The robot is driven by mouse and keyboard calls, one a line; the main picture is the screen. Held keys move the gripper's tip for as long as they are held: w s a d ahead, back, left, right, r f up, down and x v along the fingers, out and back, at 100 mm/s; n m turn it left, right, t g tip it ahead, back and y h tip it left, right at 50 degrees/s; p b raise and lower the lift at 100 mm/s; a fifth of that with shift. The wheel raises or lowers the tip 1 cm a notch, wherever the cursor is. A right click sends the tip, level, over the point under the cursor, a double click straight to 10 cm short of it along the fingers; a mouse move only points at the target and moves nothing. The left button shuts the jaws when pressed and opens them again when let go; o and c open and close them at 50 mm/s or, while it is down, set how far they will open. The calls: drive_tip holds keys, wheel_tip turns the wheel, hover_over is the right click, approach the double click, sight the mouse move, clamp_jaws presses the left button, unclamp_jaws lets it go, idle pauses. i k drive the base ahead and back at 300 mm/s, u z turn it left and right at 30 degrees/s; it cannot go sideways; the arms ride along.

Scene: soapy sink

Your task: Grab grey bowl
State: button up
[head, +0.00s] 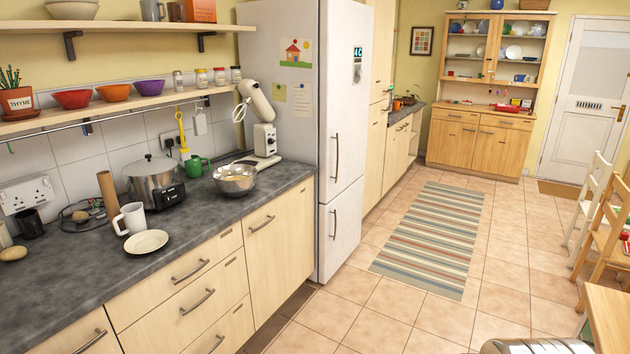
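A grey metal bowl (235,182) stands on the dark worktop in the head view, left of the middle. Something pale yellowish shows inside it, and a light handle-like bar sticks out at its upper right. It stands in front of the white stand mixer (264,139). I cannot tell whether it is the bowl that the task names; no other plainly grey bowl shows. My gripper is not in view, so its state and its distance from the bowl are hidden.
A slow cooker (153,182), a white mug (131,217) and a cream plate (146,242) stand left of the bowl on the worktop (205,222). A green mug (195,166) is behind. Coloured bowls (114,93) are on the shelf. The tiled floor around the striped rug (436,240) is open.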

sight(236, 183)
drive_tip(key=i, duration=2.9)
drive_tip(key=u, duration=2.55)
